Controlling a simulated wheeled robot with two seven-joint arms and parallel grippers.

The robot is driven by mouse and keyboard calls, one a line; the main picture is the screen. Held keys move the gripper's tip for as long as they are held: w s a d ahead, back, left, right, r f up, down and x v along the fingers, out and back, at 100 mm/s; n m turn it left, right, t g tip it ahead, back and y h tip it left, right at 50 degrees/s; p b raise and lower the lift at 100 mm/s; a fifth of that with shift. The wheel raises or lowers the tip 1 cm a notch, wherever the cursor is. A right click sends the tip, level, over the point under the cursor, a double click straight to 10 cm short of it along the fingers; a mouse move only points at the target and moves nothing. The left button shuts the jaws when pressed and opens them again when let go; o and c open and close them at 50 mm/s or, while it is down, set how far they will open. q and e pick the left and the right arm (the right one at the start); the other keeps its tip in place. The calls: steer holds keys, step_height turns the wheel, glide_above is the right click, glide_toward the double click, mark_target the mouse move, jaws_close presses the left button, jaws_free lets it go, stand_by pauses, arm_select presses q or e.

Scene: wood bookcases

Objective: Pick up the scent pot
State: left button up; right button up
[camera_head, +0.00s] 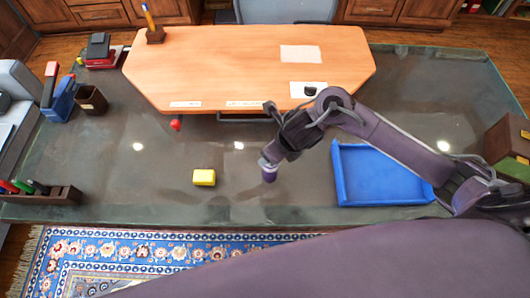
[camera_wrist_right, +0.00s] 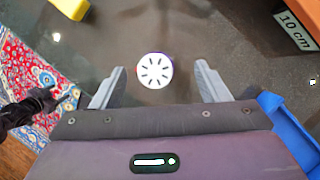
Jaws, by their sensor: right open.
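The scent pot is a small purple pot (camera_head: 269,175) with a pale top, standing on the dark glass desk top (camera_head: 120,150). In the right wrist view its round white lid with dark slots (camera_wrist_right: 154,71) lies between my right gripper's fingers (camera_wrist_right: 158,74). Those fingers are apart, with a gap on each side of the lid. In the head view my right gripper (camera_head: 272,155) reaches down over the pot and partly hides it. A dark jointed part, apparently my left gripper (camera_wrist_right: 40,105), shows over the rug in the right wrist view; its jaws are unclear.
A yellow block (camera_head: 204,177) lies left of the pot, and an open blue tray (camera_head: 385,198) to its right. A raised wooden board (camera_head: 220,65) is behind, with a small red object (camera_head: 175,124) near its front edge. A pen rack (camera_head: 40,195) stands far left.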

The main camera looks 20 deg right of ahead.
mark_target(270, 169)
steer(key=f, duration=0.2)
steer(key=shift+s+a+f, duration=0.35)
steer(key=shift+s, duration=0.05)
steer(key=x, duration=0.3)
steer(key=shift+w+d, duration=0.1)
steer(key=shift+w, duration=0.05)
steer(key=shift+w+f, duration=0.25)
steer(key=shift+f, duration=0.25)
steer(key=c, duration=0.6)
steer(key=shift+c, duration=1.2)
steer(key=c, duration=0.4)
arm_select(q)
steer(key=shift+g, duration=0.3)
steer(key=s, duration=0.5)
steer(key=shift+a+r, duration=0.1)
arm_select(e)
steer(key=shift+o, duration=0.2)
arm_select(q)
steer(key=shift+w, duration=0.15)
arm_select(e)
steer(key=shift+r, duration=0.2)
